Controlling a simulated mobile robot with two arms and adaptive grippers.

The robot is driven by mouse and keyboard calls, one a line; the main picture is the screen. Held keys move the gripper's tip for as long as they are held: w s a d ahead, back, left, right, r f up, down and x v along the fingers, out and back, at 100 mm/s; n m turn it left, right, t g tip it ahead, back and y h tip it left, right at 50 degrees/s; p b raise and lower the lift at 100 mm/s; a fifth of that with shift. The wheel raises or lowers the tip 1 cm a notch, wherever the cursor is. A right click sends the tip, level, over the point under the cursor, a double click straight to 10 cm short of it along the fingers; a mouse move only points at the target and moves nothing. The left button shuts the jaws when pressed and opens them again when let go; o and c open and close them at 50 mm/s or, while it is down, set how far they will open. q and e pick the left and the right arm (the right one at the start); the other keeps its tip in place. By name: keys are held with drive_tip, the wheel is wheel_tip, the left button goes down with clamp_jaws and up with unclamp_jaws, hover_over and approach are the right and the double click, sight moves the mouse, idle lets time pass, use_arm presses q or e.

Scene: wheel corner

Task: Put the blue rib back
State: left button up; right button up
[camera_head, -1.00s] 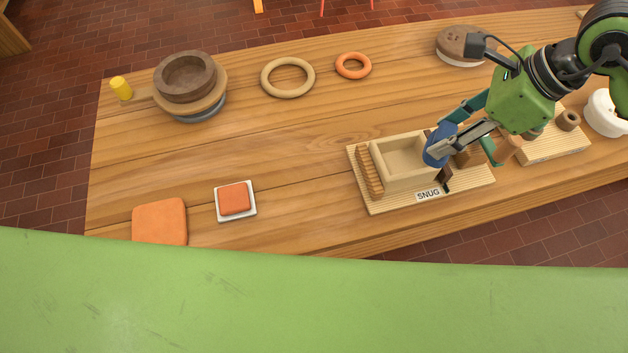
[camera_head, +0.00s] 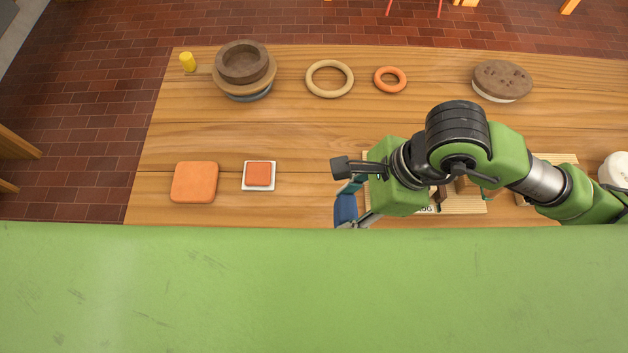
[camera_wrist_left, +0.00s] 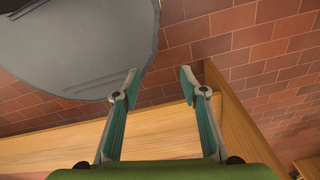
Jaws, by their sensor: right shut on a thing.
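The blue rib (camera_head: 345,209) is in my right gripper (camera_head: 353,203), which is shut on it near the table's front edge. The rib is partly hidden by the gripper and by the green surface in the foreground. The holder board marked SNUG (camera_head: 466,207) lies just to the right, mostly hidden under my right arm. Its box and slots cannot be made out. My left gripper (camera_wrist_left: 160,88) shows only in the left wrist view; its fingers are apart with nothing between them.
An orange square (camera_head: 194,182) and a white tray (camera_head: 245,187) with an orange block lie at the front left. Stacked bowls (camera_head: 243,65), a tan ring (camera_head: 330,79), an orange ring (camera_head: 390,80) and a brown round sponge-like disc (camera_head: 502,80) stand behind. The middle left table is clear.

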drive_tip(key=shift+w+a, duration=0.1)
drive_tip(key=shift+w, duration=0.1)
drive_tip(key=w+a+f+p, duration=0.2)
drive_tip(key=w+f, duration=0.1)
drive_tip(key=w, duration=0.1)
drive_tip(key=w+a+f+p, duration=0.2)
drive_tip(key=w+f, duration=0.1)
drive_tip(key=w, duration=0.1)
drive_tip(key=w+a+f+p, duration=0.1)
drive_tip(key=w+f+p, duration=0.1)
drive_tip(key=w+f, duration=0.1)
drive_tip(key=shift+w+a+f, duration=0.35)
drive_tip(key=shift+w+a, duration=0.05)
drive_tip(key=shift+w, duration=0.1)
drive_tip(key=shift+f+p, duration=0.5)
drive_tip(key=shift+f, duration=0.95)
drive_tip(key=o, duration=1)
